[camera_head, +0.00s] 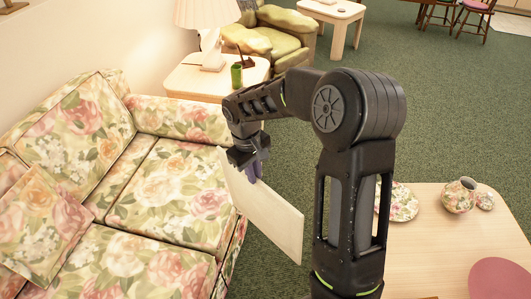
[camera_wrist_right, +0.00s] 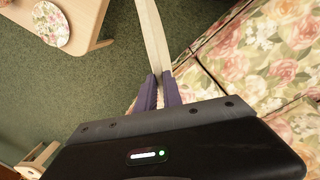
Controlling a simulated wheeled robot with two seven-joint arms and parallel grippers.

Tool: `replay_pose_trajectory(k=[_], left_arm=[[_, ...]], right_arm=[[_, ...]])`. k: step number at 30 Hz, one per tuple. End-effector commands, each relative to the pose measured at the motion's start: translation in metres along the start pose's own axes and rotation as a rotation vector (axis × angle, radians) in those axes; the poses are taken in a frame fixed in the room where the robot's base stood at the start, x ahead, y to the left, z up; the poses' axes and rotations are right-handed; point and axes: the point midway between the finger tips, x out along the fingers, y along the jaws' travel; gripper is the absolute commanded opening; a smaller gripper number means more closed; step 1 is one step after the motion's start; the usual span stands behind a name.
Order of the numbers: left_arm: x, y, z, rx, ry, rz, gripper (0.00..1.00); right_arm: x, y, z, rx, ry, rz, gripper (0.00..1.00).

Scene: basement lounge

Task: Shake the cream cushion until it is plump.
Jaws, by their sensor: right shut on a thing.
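The cream cushion (camera_head: 268,212) is a flat, pale square hanging tilted in the air beside the front edge of the floral sofa. My right gripper (camera_head: 254,170) is shut on its upper edge. In the right wrist view the cushion (camera_wrist_right: 154,40) shows edge-on as a thin pale strip between the two purple fingers (camera_wrist_right: 159,90). Part of its top edge is hidden behind the gripper. My left gripper is not in view.
The floral sofa (camera_head: 178,182) with a loose floral cushion (camera_head: 40,225) is at left. A side table (camera_head: 190,82) with a lamp (camera_head: 207,30) and green cup (camera_head: 236,76) stands behind. Green carpet lies between.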

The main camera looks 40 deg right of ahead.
Motion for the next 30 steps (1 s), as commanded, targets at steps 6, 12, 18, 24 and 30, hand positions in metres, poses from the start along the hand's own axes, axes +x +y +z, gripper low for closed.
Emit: replay_pose_trajectory(k=[6, 12, 18, 24, 30], left_arm=[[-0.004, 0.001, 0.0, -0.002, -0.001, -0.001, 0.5], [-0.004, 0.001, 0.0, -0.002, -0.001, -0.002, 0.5], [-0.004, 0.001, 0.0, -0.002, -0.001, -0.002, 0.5], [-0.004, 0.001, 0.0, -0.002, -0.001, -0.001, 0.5], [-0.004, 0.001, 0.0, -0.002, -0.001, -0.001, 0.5]], right_arm=[[-0.055, 0.027, 0.017, 0.009, 0.002, -0.082, 0.0], [-0.07, 0.032, 0.023, 0.006, -0.001, -0.107, 0.0], [-0.069, 0.031, 0.023, 0.005, -0.001, -0.108, 0.0], [-0.069, 0.031, 0.023, 0.005, -0.001, -0.107, 0.0], [-0.069, 0.031, 0.023, 0.005, -0.001, -0.107, 0.0]])
